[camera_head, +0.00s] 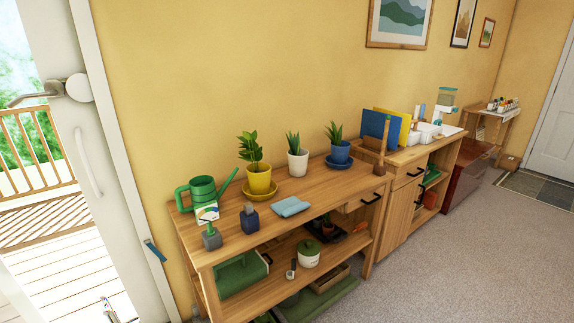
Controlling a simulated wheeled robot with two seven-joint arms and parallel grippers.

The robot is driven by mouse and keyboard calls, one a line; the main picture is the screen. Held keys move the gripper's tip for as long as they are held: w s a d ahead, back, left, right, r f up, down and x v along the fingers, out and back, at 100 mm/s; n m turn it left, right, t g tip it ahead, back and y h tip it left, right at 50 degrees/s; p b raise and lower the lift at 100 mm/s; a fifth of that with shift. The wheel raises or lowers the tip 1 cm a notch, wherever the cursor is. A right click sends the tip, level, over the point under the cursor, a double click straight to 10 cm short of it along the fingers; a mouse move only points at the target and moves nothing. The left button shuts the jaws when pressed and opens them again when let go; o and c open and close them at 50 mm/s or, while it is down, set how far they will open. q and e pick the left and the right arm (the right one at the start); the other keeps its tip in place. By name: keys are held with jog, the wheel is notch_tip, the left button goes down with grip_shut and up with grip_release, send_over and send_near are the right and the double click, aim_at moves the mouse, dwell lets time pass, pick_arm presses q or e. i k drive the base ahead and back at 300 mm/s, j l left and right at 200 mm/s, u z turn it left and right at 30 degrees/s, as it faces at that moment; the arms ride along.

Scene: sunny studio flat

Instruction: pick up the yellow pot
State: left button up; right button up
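The yellow pot (259,180) stands upright on a yellow saucer (260,192) on the wooden bench top (232,247), near the wall. A leafy green plant (250,148) grows in it. The pot stands between a green watering can on its left and a white pot on its right.
A green watering can (203,191), white pot (298,164), blue pot (340,152), folded blue cloth (291,206) and dark blue block-like item (249,221) share the bench top. Carpet (460,250) lies clear at right.

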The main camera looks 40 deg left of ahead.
aim_at(259, 174)
jog(key=i+u, duration=0.25)
jog(key=i, duration=0.2)
jog(key=i+l+u, duration=0.25)
jog(key=i, duration=0.2)
jog(key=i+l+u, duration=0.25)
jog(key=i, duration=0.2)
